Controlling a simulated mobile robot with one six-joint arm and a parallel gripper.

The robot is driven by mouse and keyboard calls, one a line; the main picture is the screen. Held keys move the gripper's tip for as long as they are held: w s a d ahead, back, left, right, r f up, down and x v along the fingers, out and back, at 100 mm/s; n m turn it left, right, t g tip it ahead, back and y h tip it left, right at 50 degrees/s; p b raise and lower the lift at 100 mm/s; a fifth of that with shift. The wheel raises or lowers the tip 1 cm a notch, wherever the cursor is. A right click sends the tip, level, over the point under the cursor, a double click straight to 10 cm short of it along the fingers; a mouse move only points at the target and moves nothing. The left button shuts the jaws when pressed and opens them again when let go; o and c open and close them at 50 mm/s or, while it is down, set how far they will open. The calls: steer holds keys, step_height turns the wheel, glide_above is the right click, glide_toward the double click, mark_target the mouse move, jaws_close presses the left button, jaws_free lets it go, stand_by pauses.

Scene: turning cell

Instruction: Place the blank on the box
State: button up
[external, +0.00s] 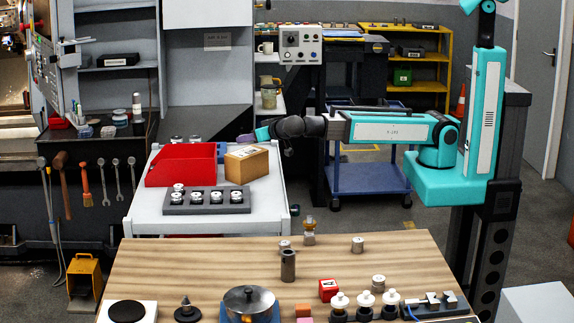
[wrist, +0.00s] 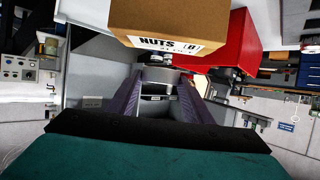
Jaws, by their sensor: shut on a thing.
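My gripper (external: 252,137) reaches in from the right, above and apart from the box in the external picture. In the wrist view my gripper's purple fingers (wrist: 158,84) are shut on the blank (wrist: 160,74), a grey metal cylinder, partly hidden between them. The blank (external: 245,138) shows small and unclear at the fingertips in the external view.
The red bin (external: 155,176) is left of the box. A dark rack (external: 176,209) with several metal parts lies at the cart's front. The wooden table (external: 200,262) in front holds several parts and fixtures. A blue trolley (external: 367,178) stands behind right.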

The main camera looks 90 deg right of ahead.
mark_target(250, 153)
steer(key=shift+f, duration=0.1)
stand_by(0.4)
steer(key=shift+f+p, duration=0.8)
steer(key=shift+f, duration=0.8)
steer(key=shift+f, duration=0.2)
steer(key=o, duration=1.1)
steer(key=shift+o, duration=0.2)
steer(key=shift+r, duration=0.3)
steer(key=b+v, duration=0.3)
steer(key=v, duration=0.8)
steer(key=shift+s+a+r, duration=0.15)
steer(key=shift+s+a, duration=0.1)
steer(key=shift+a, duration=0.05)
